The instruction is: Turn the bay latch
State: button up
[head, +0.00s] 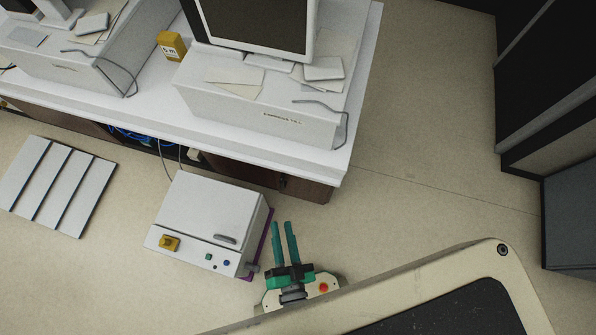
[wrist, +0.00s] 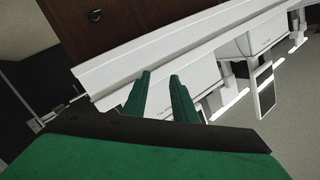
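A white box-shaped unit (head: 203,213) sits on the floor in front of the counter. Its front has a yellow fitting (head: 169,243) at the left, a dark grey bar handle (head: 226,239) at the upper right and small coloured buttons (head: 217,261) below. I cannot tell for sure which part is the bay latch. My gripper (head: 283,223), with green fingers, is just right of the unit, apart from its front. The fingers stand apart with nothing between them. In the wrist view, the open gripper (wrist: 161,75) faces the counter (wrist: 150,62); the unit is not seen there.
The white counter (head: 140,107) holds tills, a monitor (head: 255,25) and a yellow box (head: 172,45). A purple panel (head: 262,243) shows along the unit's right side. A grey slatted panel (head: 55,186) lies left. Dark cabinets (head: 545,80) stand right. Floor between counter and cabinets is clear.

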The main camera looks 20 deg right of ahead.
jog(key=w+d+f+m+h, duration=0.25)
jog(key=w+f+m, duration=0.35)
jog(key=f, duration=0.4)
jog(key=m+g+h, duration=0.2)
jog(key=m+h, duration=0.4)
jog(key=m, duration=0.5)
send_near(306, 176)
jog(key=x, duration=0.7)
jog(key=shift+d+f, duration=0.2)
jog(key=shift+f, duration=0.2)
jog(key=shift+w, duration=0.1)
grip_shut()
jog(key=m, duration=1.7)
jog(key=shift+m+y, duration=0.25)
jog(key=shift+m, duration=0.15)
jog(key=shift+o, duration=1.2)
grip_release()
